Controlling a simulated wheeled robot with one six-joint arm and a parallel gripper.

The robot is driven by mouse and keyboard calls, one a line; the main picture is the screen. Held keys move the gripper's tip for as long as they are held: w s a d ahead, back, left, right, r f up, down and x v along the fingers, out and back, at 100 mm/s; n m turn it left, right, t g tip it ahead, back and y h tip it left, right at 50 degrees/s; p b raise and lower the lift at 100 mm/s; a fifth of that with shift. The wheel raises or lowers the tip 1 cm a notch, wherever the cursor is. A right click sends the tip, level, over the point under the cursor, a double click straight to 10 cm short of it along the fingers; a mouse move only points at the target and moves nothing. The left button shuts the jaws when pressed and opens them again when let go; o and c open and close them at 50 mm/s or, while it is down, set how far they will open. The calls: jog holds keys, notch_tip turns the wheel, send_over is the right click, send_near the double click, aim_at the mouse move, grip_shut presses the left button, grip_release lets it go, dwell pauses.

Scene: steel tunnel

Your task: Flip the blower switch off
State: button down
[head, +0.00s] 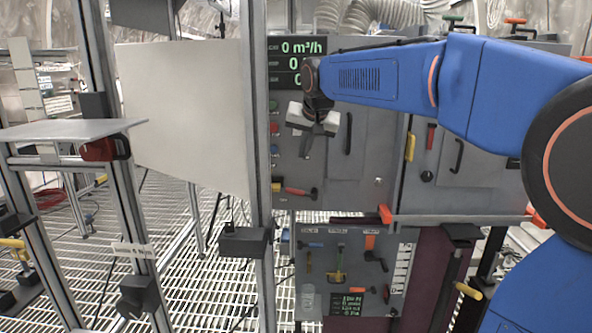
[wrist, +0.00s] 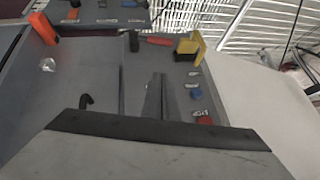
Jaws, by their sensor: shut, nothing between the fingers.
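The grey control panel (head: 345,115) stands in front of me, with a black display (head: 297,62) of green digits at its top; the top line reads 0 m³/h. A column of small coloured controls runs down its left edge, including a blue one (head: 275,150) that also shows in the wrist view (wrist: 197,94), and a red one (wrist: 205,120). Below are a red-handled lever (head: 300,191) and a yellow handle (wrist: 193,46). I cannot tell which control is the blower switch; labels are too small.
A metal post (head: 256,150) rises just left of the controls, beside a large pale board (head: 190,110). Black door handles (head: 348,133) stick out right of my gripper. An orange bracket (head: 385,214) juts out below. A lower tool panel (head: 318,290) hangs beneath.

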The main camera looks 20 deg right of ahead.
send_over(291, 189)
jog(key=d, duration=0.2)
jog(key=f, duration=0.8)
jog(key=shift+s+d, duration=0.2)
jog(key=shift+s, duration=0.2)
jog(key=shift+s+a+f, duration=0.1)
jog(key=shift+a+f, duration=0.05)
jog(key=shift+f, duration=0.4)
jog(key=shift+s+a+f, duration=0.1)
jog(key=shift+a+f, duration=0.05)
jog(key=shift+f, duration=0.35)
jog(key=shift+a+f, duration=0.25)
jog(key=shift+f, duration=0.55)
jog(key=shift+w+a+f, duration=0.15)
jog(key=shift+a+f, duration=0.5)
jog(key=shift+f, duration=0.2)
jog(key=shift+r, duration=0.2)
